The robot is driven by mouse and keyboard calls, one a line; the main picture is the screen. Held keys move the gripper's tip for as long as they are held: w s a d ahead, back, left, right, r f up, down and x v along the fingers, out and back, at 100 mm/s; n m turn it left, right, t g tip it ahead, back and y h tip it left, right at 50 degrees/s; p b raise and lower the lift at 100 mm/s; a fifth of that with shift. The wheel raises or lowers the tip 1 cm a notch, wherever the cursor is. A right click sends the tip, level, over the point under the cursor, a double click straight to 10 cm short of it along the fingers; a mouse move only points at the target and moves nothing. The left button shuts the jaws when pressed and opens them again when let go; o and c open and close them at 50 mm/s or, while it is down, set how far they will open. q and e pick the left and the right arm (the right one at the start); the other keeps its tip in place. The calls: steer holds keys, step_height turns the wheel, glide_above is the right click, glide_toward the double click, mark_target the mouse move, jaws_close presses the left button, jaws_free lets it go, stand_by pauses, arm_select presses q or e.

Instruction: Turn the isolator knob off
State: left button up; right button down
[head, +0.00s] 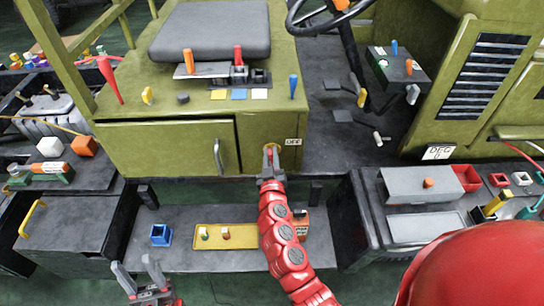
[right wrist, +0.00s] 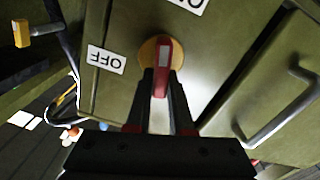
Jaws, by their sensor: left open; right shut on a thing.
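The isolator knob (right wrist: 161,66) has a red handle with a pale top on a yellow round plate (right wrist: 177,49), on the olive panel. In the right wrist view its handle runs nearly upright in the picture. An OFF label (right wrist: 106,59) sits left of it, and a second label (right wrist: 187,4), cut by the top edge, seems to read ON. My right gripper (right wrist: 162,88) is shut on the knob handle; it also shows in the head view (head: 270,163). My left gripper (head: 142,272) is open and empty at the lower left.
A cabinet door handle (head: 219,157) sticks out left of the knob. A low shelf with a yellow tray (head: 215,247) and a blue box (head: 161,235) lies below. A seat (head: 212,32) is above.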

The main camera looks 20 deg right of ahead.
steer(key=n, duration=0.1)
steer(key=n+b, duration=0.1)
steer(key=n, duration=0.1)
steer(key=shift+w+a+f+n+b, duration=0.1)
steer(key=shift+a+f+n+b, duration=0.2)
steer(key=shift+a+n, duration=0.1)
steer(key=shift+w+a+f+n+b, duration=0.1)
steer(key=shift+f+n+b, duration=0.15)
steer(key=shift+n, duration=1.55)
steer(key=shift+s+a+f+n+b, duration=0.15)
steer(key=shift+n+b, duration=0.25)
steer(key=shift+n, duration=1.4)
steer(key=shift+w+f+n+b, duration=0.15)
steer(key=shift+f+n+b, duration=0.15)
steer(key=shift+n, duration=1.5)
steer(key=c, duration=0.8)
jaws_free()
